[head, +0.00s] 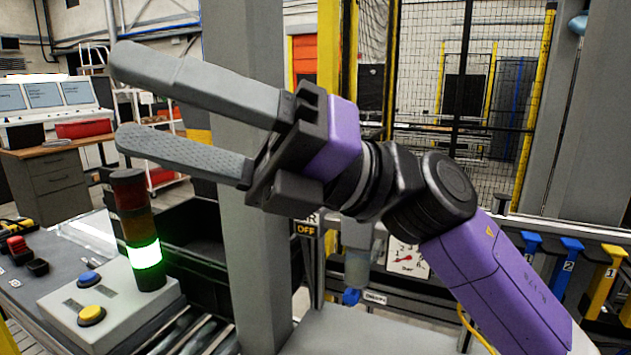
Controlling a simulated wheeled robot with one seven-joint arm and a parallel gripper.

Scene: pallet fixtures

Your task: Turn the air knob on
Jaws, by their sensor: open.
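My gripper (125,101) is raised at the upper left of the head view. Its two long grey fingers are spread apart with nothing between them, and they point left. A small dark label ending in "R" and reading "OFF" (306,230) shows just below the gripper, partly hidden by it. To its right is an air unit with a translucent bowl (358,268), a blue part (352,297) under it and a round pressure gauge (408,258). I cannot tell which part is the air knob; my wrist may hide it. The fingers are well apart from the unit.
A grey post (255,270) stands behind the gripper, left of the air unit. A control box (110,310) with yellow and blue buttons and a signal tower (137,230) lit green is at left. Numbered blue and yellow handles (567,262) are at right. A mesh fence stands behind.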

